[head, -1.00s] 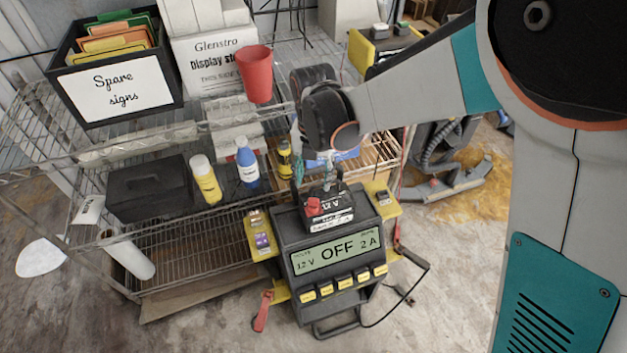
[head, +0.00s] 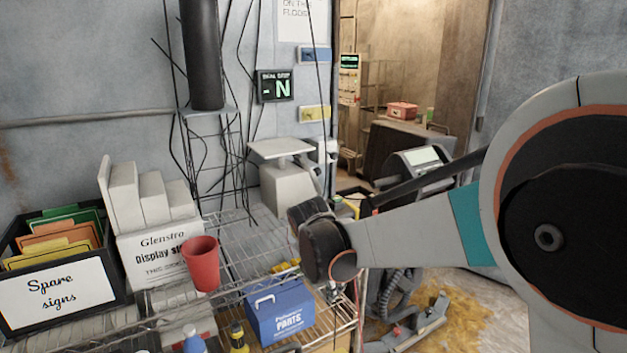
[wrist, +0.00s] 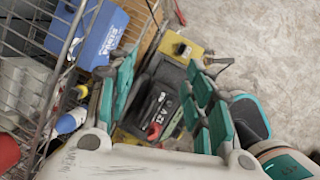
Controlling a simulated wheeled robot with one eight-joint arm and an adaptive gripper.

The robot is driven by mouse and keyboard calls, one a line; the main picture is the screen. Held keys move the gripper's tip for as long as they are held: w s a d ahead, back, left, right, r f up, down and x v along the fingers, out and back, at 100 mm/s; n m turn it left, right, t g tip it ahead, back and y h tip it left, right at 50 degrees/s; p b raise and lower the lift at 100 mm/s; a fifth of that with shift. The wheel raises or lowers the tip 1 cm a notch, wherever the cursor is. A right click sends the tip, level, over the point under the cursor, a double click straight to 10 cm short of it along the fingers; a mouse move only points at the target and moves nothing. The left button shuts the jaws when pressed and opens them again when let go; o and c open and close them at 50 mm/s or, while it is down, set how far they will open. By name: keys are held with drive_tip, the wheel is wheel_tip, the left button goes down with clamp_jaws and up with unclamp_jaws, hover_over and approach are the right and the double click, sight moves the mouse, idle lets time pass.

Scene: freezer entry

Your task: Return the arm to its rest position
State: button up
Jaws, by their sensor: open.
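My arm reaches in from the right of the head view, with its dark elbow-like joint (head: 325,245) above the wire rack. My gripper's fingers are not visible there. In the wrist view my gripper (wrist: 165,70) is open, its teal fingers spread apart. Between and below them shows a dark battery (wrist: 160,112) with a red terminal cap. I see nothing held between the fingers. Whether the fingers clear the battery is hard to judge from this angle.
The wire rack (head: 235,230) holds a box of spare signs (head: 60,290), a red cup (head: 201,265) and a blue parts box (head: 280,312), which also shows in the wrist view (wrist: 90,35). A floor machine (head: 395,300) stands right of the rack. A doorway opens behind.

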drive_tip(key=w+d+r+m+t+h+p, duration=0.2)
drive_tip(key=d+r+m+t, duration=0.1)
drive_tip(key=d+r+m, duration=0.9)
drive_tip(key=s+d+f+m+y+b, duration=0.1)
drive_tip(key=s+m, duration=0.4)
drive_tip(key=s, duration=0.5)
drive_tip(key=s+d+f+m+y+b, duration=0.1)
drive_tip(key=s+d+f+m+b, duration=0.2)
drive_tip(key=s, duration=0.7)
drive_tip(key=s+d+f+m+y+b, duration=0.1)
drive_tip(key=s+d+f+m+b, duration=0.1)
drive_tip(key=s+f+m+b, duration=0.2)
drive_tip(key=s+m, duration=0.3)
drive_tip(key=s, duration=0.4)
drive_tip(key=shift+f, duration=0.4)
drive_tip(key=shift+w+d, duration=0.1)
